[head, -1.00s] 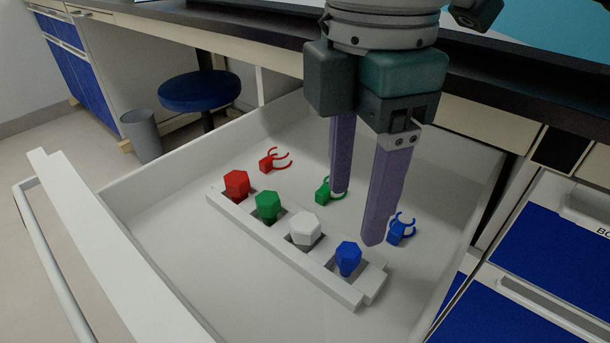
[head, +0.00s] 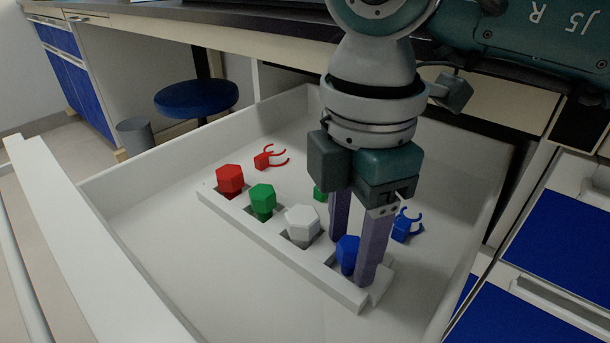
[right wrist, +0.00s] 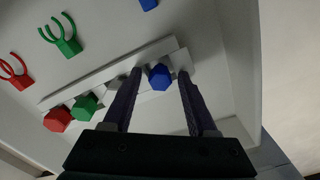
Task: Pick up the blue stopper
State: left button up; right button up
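The blue stopper (head: 347,254), a hexagonal block, stands in the right end slot of the white rack (head: 335,284) in the open drawer. My right gripper (head: 354,263) is open, with its two purple fingers lowered on either side of the blue stopper. In the right wrist view the blue stopper (right wrist: 160,77) shows between the fingers (right wrist: 160,79), with gaps on both sides. The finger nearer the camera hides part of the stopper in the head view. My left gripper is not in view.
The rack also holds red (head: 230,180), green (head: 262,199) and white (head: 301,222) stoppers. Behind it lie red (head: 268,158), green (head: 319,193) and blue (head: 406,227) clips, the green one partly hidden. Drawer walls (head: 190,145) surround them; the drawer floor in front is clear.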

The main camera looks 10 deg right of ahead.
grip_shut()
jog(key=shift+r, duration=0.1)
dwell(0.4)
